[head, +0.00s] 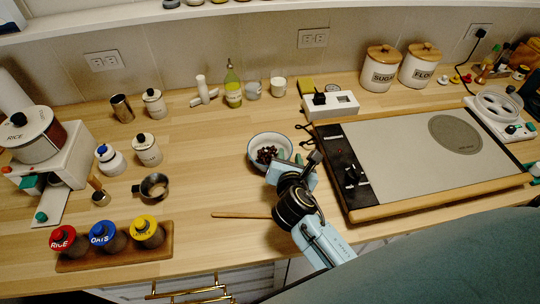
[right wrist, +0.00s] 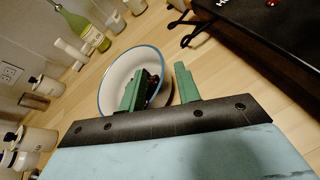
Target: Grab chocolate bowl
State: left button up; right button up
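The chocolate bowl (head: 256,143) is a white bowl with a dark blue rim, holding dark chocolate pieces (head: 267,155). It stands on the wooden counter left of the griddle-like board. My right gripper (head: 290,157) is at the bowl's near right side. In the right wrist view, the green fingers (right wrist: 160,70) are apart, and the bowl (right wrist: 117,76) lies ahead. One finger overlaps the bowl's inside and the other shows outside its right rim. I cannot tell whether either finger touches the bowl. My left gripper is not in view.
A large flat board appliance (head: 400,150) stands close on the right. A wooden stick (head: 240,215) lies in front of the bowl. A bottle (head: 233,88) and small jars stand behind. A rack of lidded jars (head: 115,258) is front left.

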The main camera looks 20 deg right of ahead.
jog(key=x, duration=0.2)
jog(key=shift+w+d+f, duration=0.1)
jog(key=shift+w+f, duration=0.05)
jog(key=shift+w, duration=0.2)
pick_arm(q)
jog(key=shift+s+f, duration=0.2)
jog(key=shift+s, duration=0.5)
pick_arm(e)
grip_shut()
